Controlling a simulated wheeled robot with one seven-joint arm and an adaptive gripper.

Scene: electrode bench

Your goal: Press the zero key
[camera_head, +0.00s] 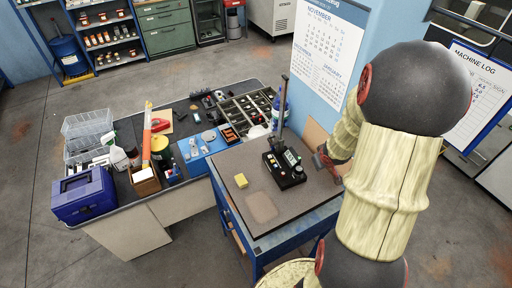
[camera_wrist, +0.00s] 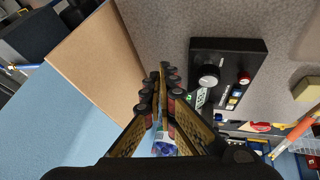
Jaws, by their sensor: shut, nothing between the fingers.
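The black meter box (camera_head: 285,174) lies on the small blue-framed bench, with a pale display and several small keys on top. I cannot read which one is the zero key. My gripper (camera_wrist: 165,71) is shut and empty, its fingertips left of the box in the wrist view and apart from it. In the head view my gripper (camera_head: 322,157) is right of the box, partly hidden by my arm.
A dark upright post (camera_head: 284,104) stands behind the box. A yellow block (camera_head: 241,181) lies on the bench (camera_head: 289,215) left of it. A brown board (camera_head: 314,136) is near the wall by my gripper. The bench front is clear. A cluttered table (camera_head: 146,211) adjoins on the left.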

